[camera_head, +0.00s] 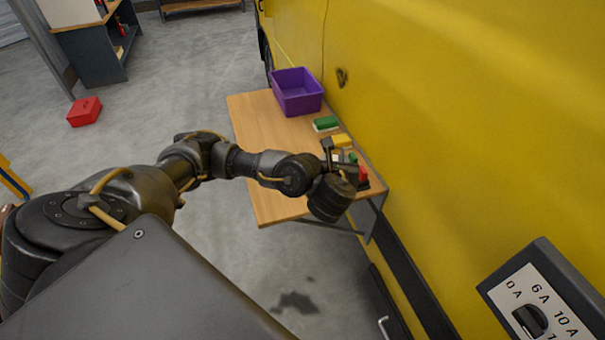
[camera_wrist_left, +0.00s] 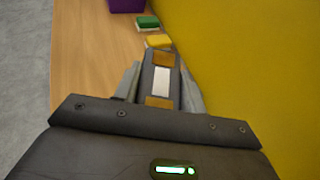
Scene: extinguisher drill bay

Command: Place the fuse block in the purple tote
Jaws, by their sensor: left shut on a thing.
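The fuse block (camera_wrist_left: 161,82) is a dark grey piece with copper-coloured ends and a white label. In the left wrist view it sits between the fingers of my left gripper (camera_wrist_left: 160,75), which is shut on it. In the head view my left gripper (camera_head: 340,157) is over the right part of the wooden table, and the fuse block is hard to make out there. The purple tote (camera_head: 297,93) stands at the table's far end, apart from the gripper. Its edge shows at the top of the left wrist view (camera_wrist_left: 127,4). My right gripper is not in view.
A green block (camera_head: 325,123) and a yellow block (camera_head: 342,140) lie on the table (camera_head: 262,125) between gripper and tote. A red item (camera_head: 362,175) is beside the gripper. A yellow wall (camera_head: 450,120) borders the table's right side. The table's left part is clear.

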